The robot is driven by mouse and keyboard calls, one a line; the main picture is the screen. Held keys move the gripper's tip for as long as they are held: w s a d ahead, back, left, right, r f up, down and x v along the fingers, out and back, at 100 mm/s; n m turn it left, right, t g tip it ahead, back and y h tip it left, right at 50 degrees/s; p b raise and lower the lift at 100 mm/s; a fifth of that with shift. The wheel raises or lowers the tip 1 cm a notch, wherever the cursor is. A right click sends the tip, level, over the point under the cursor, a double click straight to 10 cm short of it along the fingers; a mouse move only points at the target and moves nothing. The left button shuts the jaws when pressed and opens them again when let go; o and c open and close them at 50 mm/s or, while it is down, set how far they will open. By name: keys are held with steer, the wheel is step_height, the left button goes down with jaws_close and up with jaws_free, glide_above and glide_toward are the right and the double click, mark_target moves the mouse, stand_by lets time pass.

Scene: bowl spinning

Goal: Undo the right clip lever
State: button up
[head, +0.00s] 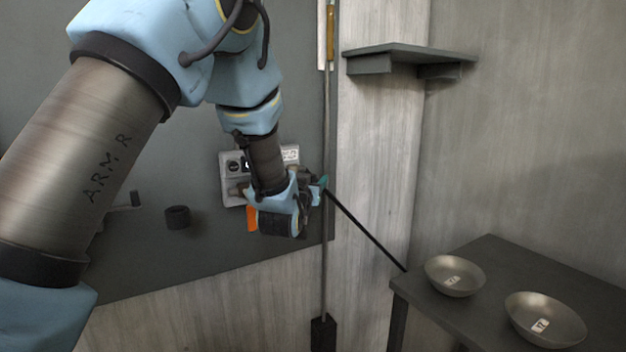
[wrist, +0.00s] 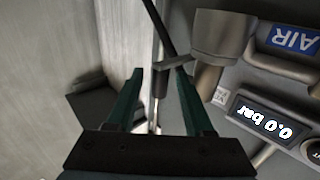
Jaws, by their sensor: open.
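My gripper (wrist: 159,72) is open, with its two dark green fingers on either side of a thin upright rod (wrist: 158,88) in the wrist view. A short grey lever-like piece (wrist: 176,63) sticks out sideways from the rod near the right fingertip. I cannot tell for sure that it is the right clip lever, nor whether a finger touches it. In the head view my gripper (head: 319,187) is at the long vertical rod (head: 326,125), and my wrist hides the clip area.
A panel box (head: 229,160) with an orange part is behind my wrist; its "0.0 bar" display (wrist: 264,118) and AIR label (wrist: 294,39) show close by. A dark diagonal bar (head: 368,232) runs to a side table (head: 500,255) with two bowls (head: 455,276) (head: 545,319). A shelf (head: 405,50) is above.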

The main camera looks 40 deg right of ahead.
jaws_close()
stand_by(1.4)
